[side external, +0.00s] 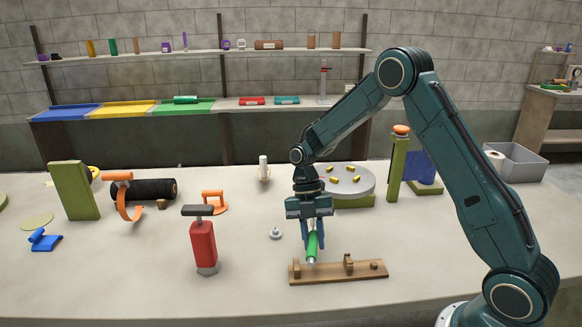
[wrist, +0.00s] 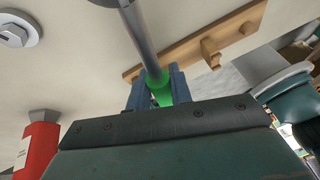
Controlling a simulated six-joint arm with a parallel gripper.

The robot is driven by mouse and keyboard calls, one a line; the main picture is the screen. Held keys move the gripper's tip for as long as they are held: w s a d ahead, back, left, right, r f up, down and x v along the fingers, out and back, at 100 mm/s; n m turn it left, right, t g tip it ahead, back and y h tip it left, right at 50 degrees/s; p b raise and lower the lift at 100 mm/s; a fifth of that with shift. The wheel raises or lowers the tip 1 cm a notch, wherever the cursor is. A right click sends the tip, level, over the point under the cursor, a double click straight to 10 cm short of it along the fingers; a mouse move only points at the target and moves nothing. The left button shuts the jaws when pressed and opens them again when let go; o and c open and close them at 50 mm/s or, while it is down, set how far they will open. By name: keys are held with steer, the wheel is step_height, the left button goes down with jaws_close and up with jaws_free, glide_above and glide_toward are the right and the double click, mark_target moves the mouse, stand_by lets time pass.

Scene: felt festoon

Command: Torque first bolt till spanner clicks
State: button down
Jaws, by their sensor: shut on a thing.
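My gripper (side external: 312,237) points down and is shut on the green handle of a spanner (side external: 312,247), above the back edge of a wooden rack (side external: 335,275). In the wrist view the blue fingers (wrist: 157,92) close around the green handle, and the spanner's grey shaft (wrist: 143,40) runs to the top edge, where its head is mostly cut off. A grey hex-headed piece on a round base, perhaps a bolt (side external: 276,233), stands on the table left of my gripper, apart from it. It also shows in the wrist view (wrist: 17,30). I cannot tell whether the spanner touches the rack.
A red bottle-like tool (side external: 203,243) stands left of the rack. Behind my gripper is a grey disc (side external: 341,184) with several yellow blocks. A green post (side external: 397,165) stands to its right. Orange clamps and a black roll (side external: 157,189) lie at left. The front left table is clear.

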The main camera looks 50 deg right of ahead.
steer(key=shift+f, duration=0.9)
steer(key=shift+w, duration=0.1)
steer(key=shift+w+a+m+t+y, duration=0.15)
steer(key=shift+w+a+m+y, duration=0.1)
steer(key=shift+w+m, duration=0.3)
steer(key=shift+w+a+m+t+y, duration=0.15)
steer(key=shift+w+a+m+y, duration=0.15)
steer(key=shift+m, duration=0.35)
steer(key=w+m, duration=0.1)
steer(key=w+m+t, duration=0.1)
steer(key=shift+w+a+f+m+y, duration=0.1)
steer(key=shift+a+m+y, duration=0.05)
steer(key=shift+m+y, duration=0.15)
steer(key=shift+w+m+t, duration=0.4)
steer(key=shift+w+m, duration=0.55)
steer(key=shift+m, duration=0.15)
steer(key=shift+w+d+m+t+y, duration=0.2)
steer(key=shift+w+m+t+y, duration=0.3)
steer(key=shift+w+m, duration=0.9)
steer(key=shift+s, duration=0.3)
